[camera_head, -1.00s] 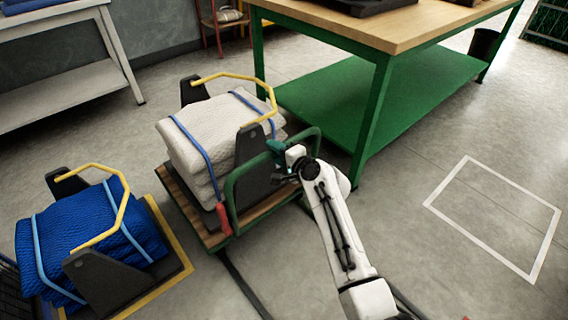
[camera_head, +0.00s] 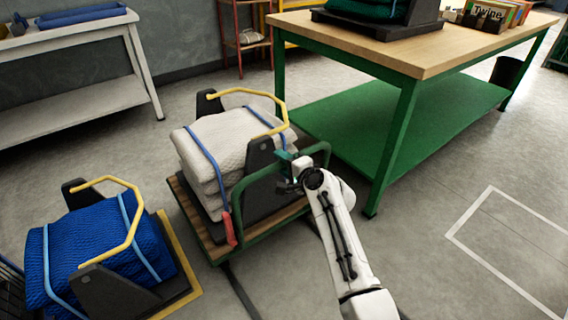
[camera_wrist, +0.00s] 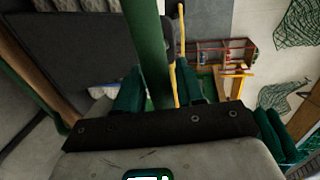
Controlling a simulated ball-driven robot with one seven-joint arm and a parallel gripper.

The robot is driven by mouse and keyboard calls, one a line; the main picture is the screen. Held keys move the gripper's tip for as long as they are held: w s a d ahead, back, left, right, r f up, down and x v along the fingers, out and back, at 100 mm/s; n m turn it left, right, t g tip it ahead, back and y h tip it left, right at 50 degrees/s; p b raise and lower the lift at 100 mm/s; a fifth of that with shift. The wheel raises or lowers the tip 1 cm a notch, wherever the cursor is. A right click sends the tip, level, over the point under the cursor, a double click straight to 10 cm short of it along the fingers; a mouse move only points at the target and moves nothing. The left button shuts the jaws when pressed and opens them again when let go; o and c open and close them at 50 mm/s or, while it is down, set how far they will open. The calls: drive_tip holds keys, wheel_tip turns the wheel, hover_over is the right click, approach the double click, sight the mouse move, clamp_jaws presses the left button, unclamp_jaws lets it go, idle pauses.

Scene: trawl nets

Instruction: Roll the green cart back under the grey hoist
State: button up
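The green cart (camera_head: 206,246) has a wooden deck, a green frame and an upright green push handle (camera_head: 240,192). It carries a folded white net (camera_head: 221,145) with blue straps in a black cradle with a yellow bar. My gripper (camera_head: 290,169) is at the handle's right part. A red grip hangs on the handle's near post. I cannot make out the grey hoist in any view.
A blue net (camera_head: 91,240) on a yellow-edged base stands left of the cart. A green workbench (camera_head: 400,118) stands close on the right, and a grey bench (camera_head: 75,92) at back left. A white floor outline (camera_head: 475,215) lies on clear floor at right.

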drive_tip(key=shift+o, duration=0.8)
drive_tip(key=p+v, duration=0.4)
drive_tip(key=v, duration=0.6)
drive_tip(key=shift+s+d+p, duration=0.3)
drive_tip(key=shift+p, duration=0.05)
